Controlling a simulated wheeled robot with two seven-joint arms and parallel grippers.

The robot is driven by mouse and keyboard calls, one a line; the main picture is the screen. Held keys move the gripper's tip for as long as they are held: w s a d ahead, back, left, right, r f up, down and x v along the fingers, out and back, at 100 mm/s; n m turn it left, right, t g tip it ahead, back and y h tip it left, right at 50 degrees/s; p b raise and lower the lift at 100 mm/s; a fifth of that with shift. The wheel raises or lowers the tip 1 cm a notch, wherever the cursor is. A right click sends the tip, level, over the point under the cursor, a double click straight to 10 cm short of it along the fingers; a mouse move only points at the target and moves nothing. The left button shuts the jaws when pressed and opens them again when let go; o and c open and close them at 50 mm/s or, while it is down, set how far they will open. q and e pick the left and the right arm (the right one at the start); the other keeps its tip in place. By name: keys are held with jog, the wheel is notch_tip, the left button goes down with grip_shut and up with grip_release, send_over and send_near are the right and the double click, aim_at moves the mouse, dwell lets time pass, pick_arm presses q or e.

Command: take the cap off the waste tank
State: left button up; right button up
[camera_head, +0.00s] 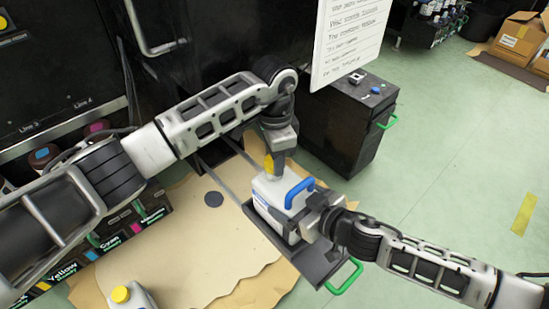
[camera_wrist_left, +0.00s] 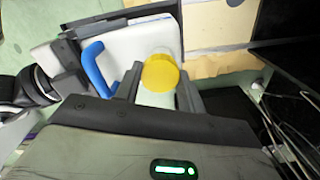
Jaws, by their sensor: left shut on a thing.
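The white waste tank (camera_head: 268,188) with a blue handle (camera_head: 299,192) stands in a dark pull-out tray (camera_head: 318,266). Its yellow cap (camera_head: 269,163) shows at the tank's back left corner, partly hidden by my left gripper (camera_head: 277,160). In the left wrist view, the yellow cap (camera_wrist_left: 160,72) sits between the fingertips of my left gripper (camera_wrist_left: 160,92), which is shut on it. I cannot tell whether the cap is seated or loose. My right gripper (camera_head: 318,212) is at the tank's right side, by the handle; its fingertips are not clear.
A green pull handle (camera_head: 345,277) is on the tray's front. Cardboard (camera_head: 190,255) covers the floor to the left. Another white container with a yellow cap (camera_head: 121,294) stands at the bottom left. A black cabinet (camera_head: 350,120) stands behind.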

pick_arm(q)
jog(key=shift+r, duration=0.2)
jog(key=shift+r, duration=1.9)
jog(key=shift+w+r, duration=0.1)
pick_arm(e)
jog(key=o, duration=1.7)
